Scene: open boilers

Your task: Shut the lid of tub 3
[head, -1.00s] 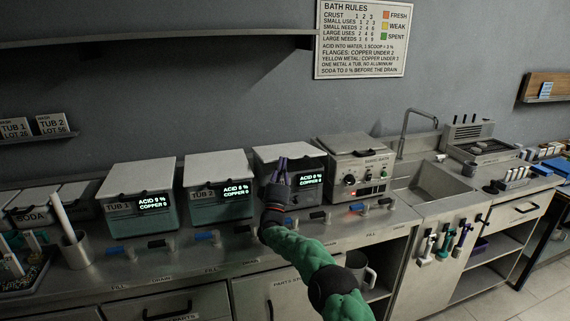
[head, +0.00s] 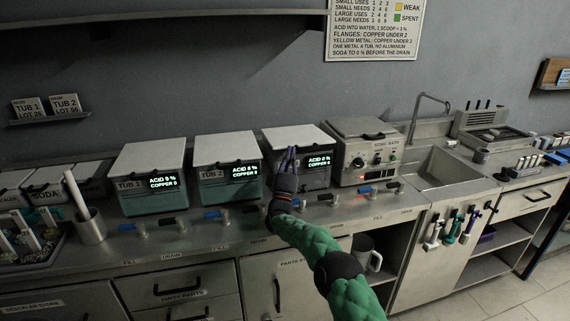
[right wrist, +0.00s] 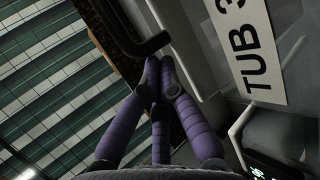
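Tub 3 (head: 312,178) stands third in the row, left of the sonic bath. Its pale lid (head: 298,136) looks slightly raised at the front, sitting higher above the display than the lid on tub 2. My right gripper (head: 286,153) is in front of tub 3, its purple fingers pointing up near the lid's front edge and covering part of the front. In the right wrist view the fingertips (right wrist: 160,66) are close together, with nothing seen between them, beside a dark handle (right wrist: 132,38) and the TUB 3 label (right wrist: 250,45). Contact cannot be told. My left gripper is not in view.
Tub 2 (head: 228,189) and tub 1 (head: 150,199) stand to the left with lids down. The sonic bath (head: 365,155) is close on the right, then a sink (head: 440,175). A metal cup (head: 92,228) holds a rod.

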